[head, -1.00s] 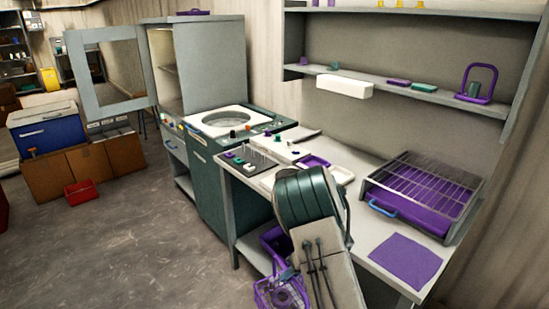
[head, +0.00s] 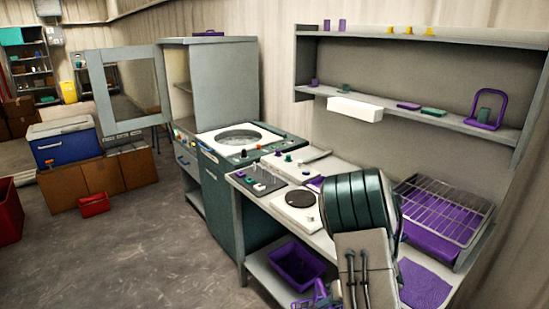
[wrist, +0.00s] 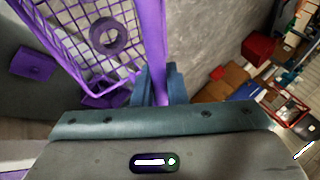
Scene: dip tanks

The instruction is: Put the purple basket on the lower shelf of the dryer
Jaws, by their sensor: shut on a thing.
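The purple basket (wrist: 78,45) is a wire-mesh basket with a tall handle bar, and a purple ring lies inside it. My gripper (wrist: 160,85) is shut on the purple handle bar in the wrist view. In the head view only a small part of the basket (head: 318,297) shows, low beside my arm; my gripper is hidden there. The dryer (head: 222,75) is the tall grey cabinet at the back left, its glazed door (head: 125,92) swung open to the left. An inner shelf edge (head: 183,88) shows in its opening; its lower interior is hidden.
A teal machine (head: 238,136) with a round tank stands in front of the dryer. A bench (head: 262,204) runs along the right, with a purple bin (head: 297,266) on its lower shelf. A wire rack (head: 445,208) stands on it.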

